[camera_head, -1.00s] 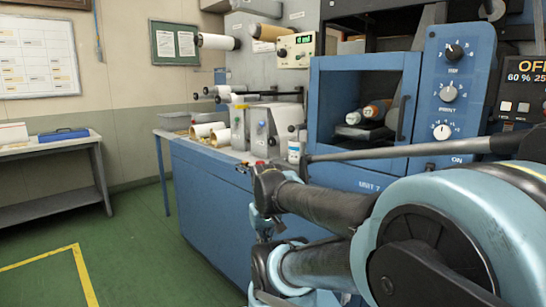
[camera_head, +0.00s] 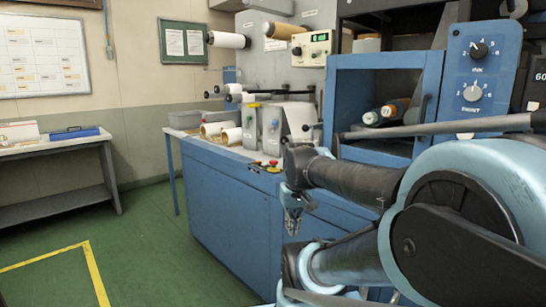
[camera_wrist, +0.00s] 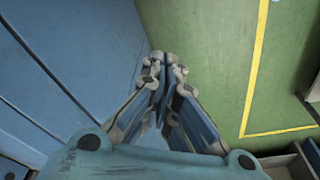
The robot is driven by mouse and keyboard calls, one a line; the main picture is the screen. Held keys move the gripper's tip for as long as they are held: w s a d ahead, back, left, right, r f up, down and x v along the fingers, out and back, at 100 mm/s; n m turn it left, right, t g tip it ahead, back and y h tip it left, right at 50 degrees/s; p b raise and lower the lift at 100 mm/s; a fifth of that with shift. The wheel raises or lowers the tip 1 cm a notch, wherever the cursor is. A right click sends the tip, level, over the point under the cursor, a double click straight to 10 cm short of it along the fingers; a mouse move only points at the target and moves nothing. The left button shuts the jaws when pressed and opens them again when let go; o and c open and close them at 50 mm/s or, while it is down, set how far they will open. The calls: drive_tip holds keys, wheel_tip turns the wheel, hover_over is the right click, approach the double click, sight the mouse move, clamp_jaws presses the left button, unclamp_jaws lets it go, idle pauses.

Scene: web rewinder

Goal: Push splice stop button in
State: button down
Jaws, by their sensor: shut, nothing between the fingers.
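A small button station (camera_head: 265,166) with red and yellow parts sits on the front edge of the blue cabinet top. Its labels are too small to read, so I cannot tell which button is the splice stop. My gripper (camera_head: 292,228) hangs below and to the right of the station, in front of the blue cabinet front, and is apart from it. In the wrist view my gripper (camera_wrist: 166,58) is shut and empty, its fingertips together. It points down along the blue panel towards the green floor. The station does not show in the wrist view.
The blue cabinet (camera_head: 225,205) stands close beside my gripper. White dispensers (camera_head: 250,127) and paper rolls (camera_head: 222,133) stand behind the buttons. A blue machine housing (camera_head: 385,75) rises at right. The green floor (camera_head: 150,240) at left is clear.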

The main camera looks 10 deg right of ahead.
drive_tip(key=w+r+n, duration=0.1)
drive_tip(key=w+r, duration=0.7)
drive_tip(key=r, duration=0.1)
wheel_tip(320, 180, up, 13)
drive_tip(key=n+g+y, duration=0.1)
drive_tip(key=n+y, duration=0.1)
drive_tip(key=n, duration=0.3)
hover_over(274, 164)
drive_tip(key=w+d, duration=0.2)
drive_tip(key=shift+a, duration=0.15)
drive_tip(key=x, duration=1)
